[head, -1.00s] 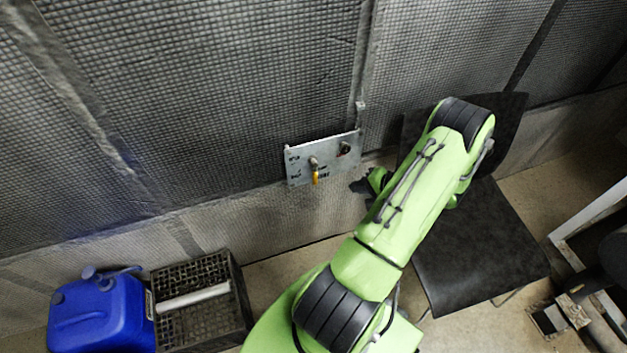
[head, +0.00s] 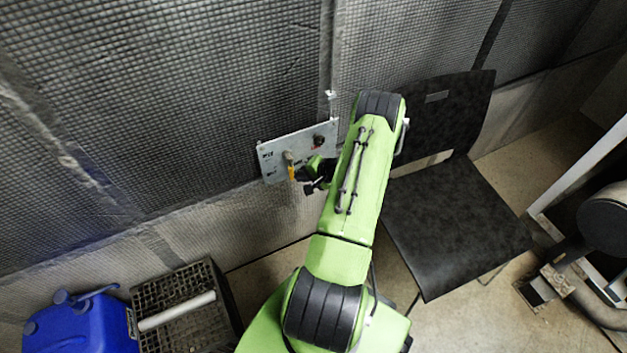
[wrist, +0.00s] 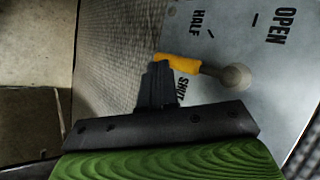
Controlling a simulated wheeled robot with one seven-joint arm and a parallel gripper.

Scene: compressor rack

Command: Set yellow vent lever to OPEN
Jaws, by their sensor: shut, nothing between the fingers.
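The yellow vent lever (head: 291,172) hangs down from its round hub on a grey metal panel (head: 271,166) fixed to the wall. In the wrist view the lever (wrist: 180,63) runs from the metal hub (wrist: 236,77) towards the left, on the side of the SHUT mark. HALF and OPEN are printed on the panel (wrist: 232,30) above and to the right. My gripper (wrist: 157,80) is shut and empty, its dark fingertips close by the lever's free end. I cannot tell if they touch it. In the head view my gripper (head: 310,187) is just right of the lever, partly hidden by my arm.
A dark knob (head: 319,140) sits at the panel's right. A black chair (head: 455,225) stands right of my arm. A blue canister (head: 82,325) and a crate (head: 222,300) with a white tube are at lower left. A white metal frame (head: 580,178) is at far right.

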